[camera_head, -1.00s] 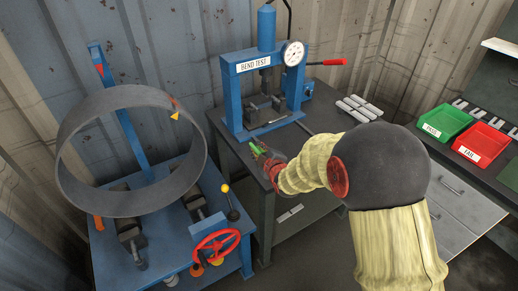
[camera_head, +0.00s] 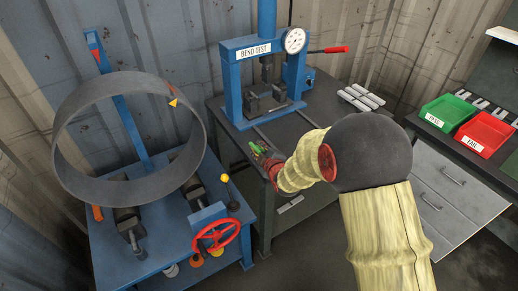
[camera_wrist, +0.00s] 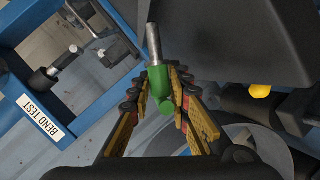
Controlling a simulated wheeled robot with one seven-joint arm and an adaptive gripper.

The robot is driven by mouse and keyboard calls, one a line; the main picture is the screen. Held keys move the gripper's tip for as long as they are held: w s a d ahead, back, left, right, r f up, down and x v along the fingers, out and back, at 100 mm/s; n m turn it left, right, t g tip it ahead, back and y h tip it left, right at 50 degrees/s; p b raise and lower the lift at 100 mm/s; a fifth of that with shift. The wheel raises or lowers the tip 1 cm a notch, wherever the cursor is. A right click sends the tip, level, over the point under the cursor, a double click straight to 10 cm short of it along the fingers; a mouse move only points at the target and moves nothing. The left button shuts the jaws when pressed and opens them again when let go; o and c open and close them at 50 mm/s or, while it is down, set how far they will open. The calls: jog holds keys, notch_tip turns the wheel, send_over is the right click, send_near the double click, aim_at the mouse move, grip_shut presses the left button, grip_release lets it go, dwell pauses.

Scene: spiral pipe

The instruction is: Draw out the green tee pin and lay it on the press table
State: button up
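The green tee pin (camera_wrist: 162,85) is between my gripper's two fingers (camera_wrist: 160,92) in the wrist view, its green tee handle in the grip and its bare metal shaft pointing up in the picture. No socket shows around the shaft's end. In the head view the pin's green handle (camera_head: 257,149) shows at my gripper (camera_head: 264,160), above the front left part of the dark press table (camera_head: 305,140). The pin appears held above the table top, but the exact gap cannot be told. The shaft is hard to make out in the head view.
The blue bend-test press (camera_head: 236,85) stands at the table's back. Several grey bars (camera_head: 362,97) lie to its right. A blue bench (camera_head: 180,235) with a large grey ring (camera_head: 90,185) and red handwheel (camera_head: 216,236) is at left. The table front is mostly clear.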

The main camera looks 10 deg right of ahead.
jog(key=o, duration=0.5)
jog(key=shift+c, duration=0.2)
jog(key=v, duration=1.2)
jog(key=shift+r, duration=0.1)
